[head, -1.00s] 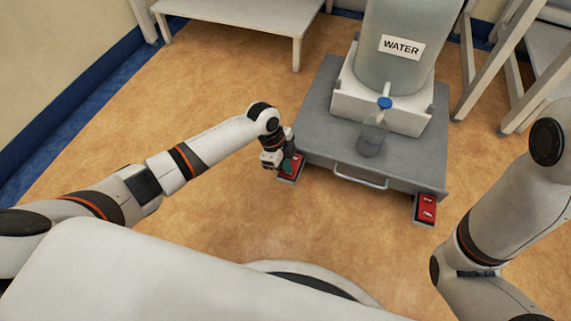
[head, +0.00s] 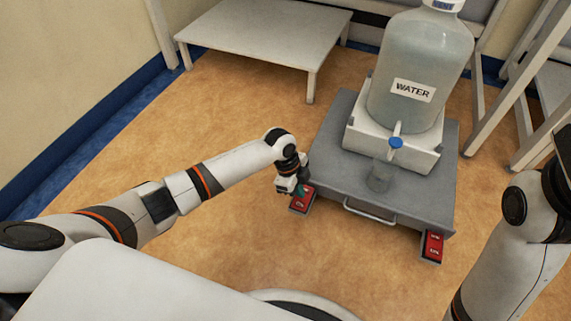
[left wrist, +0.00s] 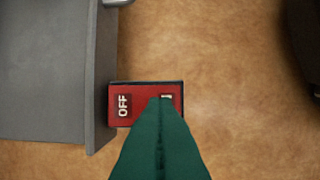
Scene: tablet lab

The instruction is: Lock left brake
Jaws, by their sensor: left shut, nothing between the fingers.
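The left brake (head: 303,199) is a red pedal at the near left corner of the grey cart (head: 335,150). In the left wrist view the left brake (left wrist: 123,106) shows the word OFF at one end; the label at its other end is mostly hidden by my fingers. My left gripper (head: 301,190) is shut and empty, with its green fingertips (left wrist: 166,102) over that other end. I cannot tell whether they touch it. The right brake (head: 432,246) is a like red pedal at the cart's near right corner. My right gripper is out of view.
A water bottle (head: 415,88) stands in a white holder (head: 366,137) with a blue tap on the cart. A cart handle (head: 369,211) juts out in front. A white table (head: 262,30) stands behind. The floor at the left is clear.

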